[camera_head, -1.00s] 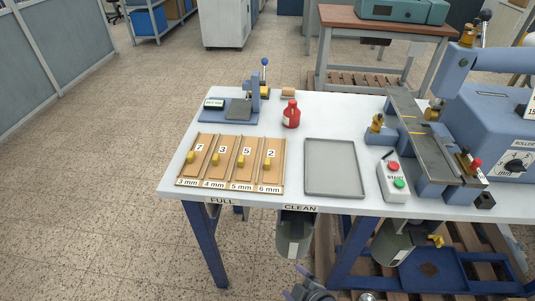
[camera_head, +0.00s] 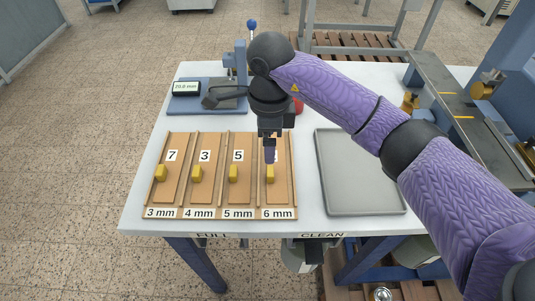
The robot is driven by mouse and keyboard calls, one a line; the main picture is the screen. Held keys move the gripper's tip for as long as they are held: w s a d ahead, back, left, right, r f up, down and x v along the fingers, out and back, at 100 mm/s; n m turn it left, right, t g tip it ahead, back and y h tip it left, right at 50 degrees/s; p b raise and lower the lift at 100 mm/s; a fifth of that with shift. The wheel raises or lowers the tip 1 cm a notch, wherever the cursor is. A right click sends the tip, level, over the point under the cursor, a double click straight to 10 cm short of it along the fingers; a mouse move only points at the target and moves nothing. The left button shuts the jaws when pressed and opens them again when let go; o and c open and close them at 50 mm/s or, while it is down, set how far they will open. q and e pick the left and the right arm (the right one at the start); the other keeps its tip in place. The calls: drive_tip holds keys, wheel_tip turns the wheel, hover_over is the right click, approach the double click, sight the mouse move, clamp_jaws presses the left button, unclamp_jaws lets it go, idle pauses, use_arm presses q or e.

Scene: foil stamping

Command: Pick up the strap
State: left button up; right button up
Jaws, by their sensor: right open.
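A wooden board (camera_head: 184,198) on the white table has several lanes, labelled 3 mm to 6 mm. Each lane holds a flat brown strip and a yellow block; the strip in the 6 mm lane (camera_head: 278,193) may be a strap, but I cannot tell for sure. My right gripper (camera_head: 269,157) points down over the far part of the 6 mm lane, just behind its yellow block (camera_head: 270,174). It hides most of that lane's number card. It is open, and I see nothing held. Contact with the strip cannot be made out. My left gripper is out of view.
An empty grey tray (camera_head: 362,207) lies right of the board. A blue gauge with a display (camera_head: 186,88) stands behind it. A red bottle (camera_head: 298,105) is partly hidden by my right arm. A blue machine with a grey rail (camera_head: 447,95) stands at the right.

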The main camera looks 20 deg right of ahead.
sight(271, 170)
wheel_tip(271, 170, down, 10)
drive_tip(key=shift+d+r+b, duration=0.1)
drive_tip(key=shift+d+b, duration=0.05)
drive_tip(key=shift+b, duration=0.6)
clamp_jaws()
